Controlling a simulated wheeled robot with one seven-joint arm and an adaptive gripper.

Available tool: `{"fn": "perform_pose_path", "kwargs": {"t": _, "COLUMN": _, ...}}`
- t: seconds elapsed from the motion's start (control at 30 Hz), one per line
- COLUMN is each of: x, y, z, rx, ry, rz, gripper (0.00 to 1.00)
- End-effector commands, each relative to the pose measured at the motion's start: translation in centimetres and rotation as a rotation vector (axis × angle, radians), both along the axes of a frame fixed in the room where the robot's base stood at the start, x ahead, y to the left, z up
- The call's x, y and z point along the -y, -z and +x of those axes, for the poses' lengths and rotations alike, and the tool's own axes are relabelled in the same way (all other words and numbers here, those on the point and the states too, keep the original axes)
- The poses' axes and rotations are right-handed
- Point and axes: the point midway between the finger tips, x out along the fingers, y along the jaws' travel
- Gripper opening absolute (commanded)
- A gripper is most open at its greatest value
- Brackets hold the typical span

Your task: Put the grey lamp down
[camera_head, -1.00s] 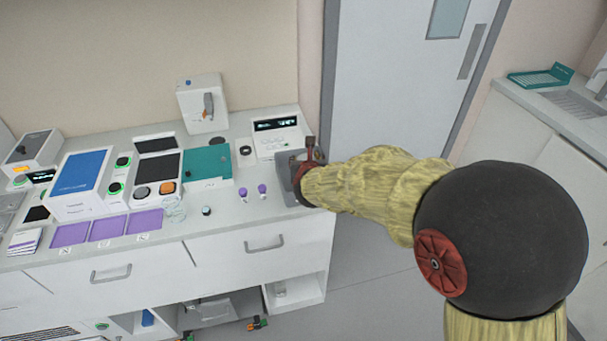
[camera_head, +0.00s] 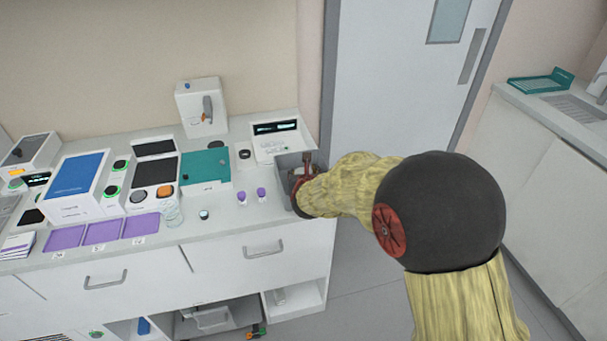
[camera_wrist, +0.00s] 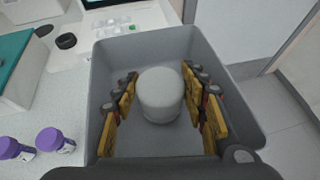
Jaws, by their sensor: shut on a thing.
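The grey lamp (camera_wrist: 161,94) shows in the wrist view as a pale grey, round-topped cylinder. My gripper (camera_wrist: 163,110) is shut on it, with yellow-padded fingers on its left and right sides. Lamp and fingertips are within the walls of an open grey bin (camera_wrist: 103,75). Whether the lamp's base touches the bin floor cannot be told. In the head view my gripper (camera_head: 306,173) points down into the bin (camera_head: 283,161) at the counter's right end; the lamp is hidden there.
Two purple-capped bottles (camera_head: 261,194) stand left of the bin. A white device with a display (camera_head: 275,140) is behind it, and a small black ring (camera_head: 244,154) lies nearby. A teal board (camera_head: 205,168) is farther left. The counter's front edge and the door are close by.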

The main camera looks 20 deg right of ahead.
Motion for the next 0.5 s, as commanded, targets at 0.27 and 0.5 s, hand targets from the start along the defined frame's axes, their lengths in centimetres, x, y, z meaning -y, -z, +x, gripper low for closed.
{"fn": "perform_pose_path", "kwargs": {"t": 0.27, "x": 0.01, "y": 0.25, "z": -0.02, "rx": -0.001, "ry": 0.000, "rz": 0.000, "gripper": 0.51}}
{"fn": "perform_pose_path", "kwargs": {"t": 0.5, "x": 0.01, "y": 0.25, "z": -0.02, "rx": -0.001, "ry": 0.000, "rz": 0.000, "gripper": 0.61}}
